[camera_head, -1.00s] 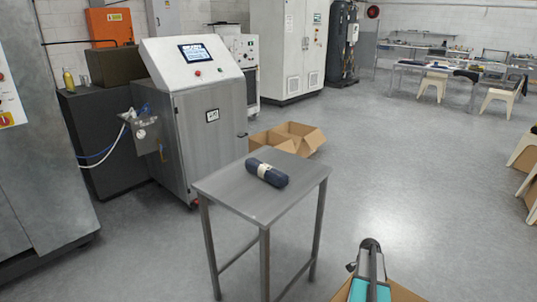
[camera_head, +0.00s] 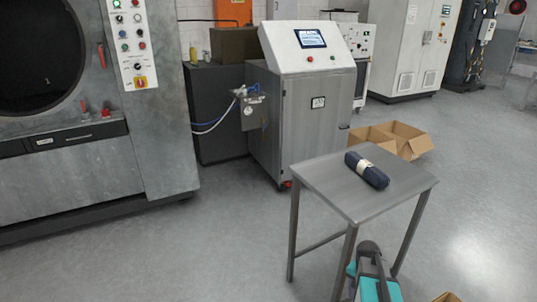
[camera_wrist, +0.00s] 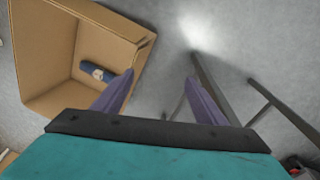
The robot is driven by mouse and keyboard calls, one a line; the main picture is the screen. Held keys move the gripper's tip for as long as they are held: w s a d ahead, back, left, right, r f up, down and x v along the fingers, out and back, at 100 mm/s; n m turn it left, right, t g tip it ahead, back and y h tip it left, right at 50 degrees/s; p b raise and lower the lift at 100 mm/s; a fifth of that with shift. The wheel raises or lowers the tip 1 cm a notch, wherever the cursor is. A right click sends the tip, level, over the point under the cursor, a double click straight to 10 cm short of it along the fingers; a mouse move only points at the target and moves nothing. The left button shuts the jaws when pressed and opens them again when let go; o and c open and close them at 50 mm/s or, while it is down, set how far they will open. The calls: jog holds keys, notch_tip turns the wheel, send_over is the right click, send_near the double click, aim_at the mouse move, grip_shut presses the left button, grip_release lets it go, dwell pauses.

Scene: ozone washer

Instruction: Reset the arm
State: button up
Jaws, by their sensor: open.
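My gripper (camera_wrist: 160,92) shows in the wrist view with its two purple fingers spread apart and nothing between them. In the head view, part of my arm rises at the bottom, in front of the small metal table (camera_head: 318,190). The fingertips themselves cannot be made out there. A dark blue rolled bundle with a pale band (camera_head: 367,170) lies on the table top, apart from my arm. In the wrist view, an open cardboard box (camera_wrist: 45,65) is at the upper left, with a blue roll (camera_wrist: 94,72) inside it.
A large grey washer with a round dark door (camera_head: 160,140) fills the left. A metal cabinet with a screen (camera_head: 300,130) stands behind the table, with open cardboard boxes (camera_head: 405,140) beside it. Table legs (camera_wrist: 215,88) stand close to the right finger. Floor is clear at left front.

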jog(key=a+r+n+y, duration=0.15)
jog(key=a+n, duration=0.85)
jog(key=a, duration=1.2)
jog(key=s+f+g, duration=0.1)
jog(key=s+f, duration=0.4)
jog(key=s, duration=0.3)
jog(key=s+f+g+p, duration=0.1)
jog(key=s+f+g, duration=0.1)
jog(key=s+f, duration=0.3)
jog(key=s+f+g, duration=0.1)
jog(key=s+f, duration=0.5)
jog(key=s, duration=0.7)
jog(key=shift+a+n+g, duration=0.25)
jog(key=shift+n+g, duration=0.05)
